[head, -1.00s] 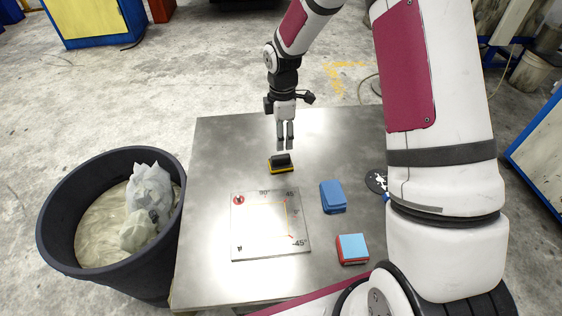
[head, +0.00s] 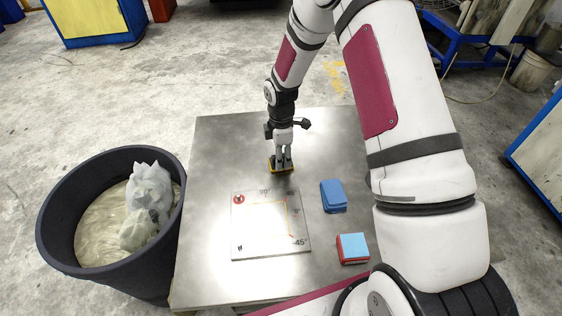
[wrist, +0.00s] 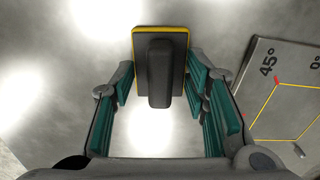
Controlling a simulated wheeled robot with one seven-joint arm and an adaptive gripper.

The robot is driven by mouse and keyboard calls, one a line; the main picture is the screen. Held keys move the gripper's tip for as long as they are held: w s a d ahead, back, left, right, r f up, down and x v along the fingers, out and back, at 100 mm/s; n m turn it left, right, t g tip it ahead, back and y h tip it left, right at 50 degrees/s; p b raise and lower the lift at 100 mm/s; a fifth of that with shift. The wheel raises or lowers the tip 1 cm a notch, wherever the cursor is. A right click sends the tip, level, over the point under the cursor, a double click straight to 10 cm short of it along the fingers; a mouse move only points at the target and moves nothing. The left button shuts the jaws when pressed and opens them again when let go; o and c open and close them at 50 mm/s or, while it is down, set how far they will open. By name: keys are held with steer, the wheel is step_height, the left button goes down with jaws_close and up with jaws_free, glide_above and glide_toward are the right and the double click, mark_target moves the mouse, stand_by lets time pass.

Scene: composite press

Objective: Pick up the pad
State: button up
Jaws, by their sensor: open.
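The pad (head: 273,170) has a yellow edge and a dark top with a raised black handle. It lies on the metal table behind the white angle plate. My gripper (head: 283,165) is down at the pad in the head view and partly hides it. In the wrist view the pad (wrist: 177,35) shows at the top, its black handle (wrist: 159,72) reaching down between the open green-lined fingers of my gripper (wrist: 167,95). Gaps show on both sides of the handle; I cannot tell exactly how deep the fingertips sit around it.
The angle plate (head: 255,240) lies in front of the pad on the table (head: 208,270). A blue block (head: 333,196) and a red block with a light blue top (head: 352,248) are to the right. A black bin (head: 62,180) stands at the left. The table's back left is clear.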

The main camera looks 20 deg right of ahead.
jaws_close()
steer(key=shift+r, duration=0.15)
steer(key=shift+r, duration=0.7)
steer(key=shift+s+r, duration=0.2)
steer(key=shift+r, duration=0.9)
steer(key=s, duration=1)
steer(key=s+a+r, duration=0.1)
steer(key=s, duration=0.4)
steer(key=shift+s+r+p, duration=0.1)
steer(key=shift+s+p, duration=0.2)
steer(key=shift+p, duration=0.1)
steer(key=c, duration=0.7)
jaws_free()
jaws_close()
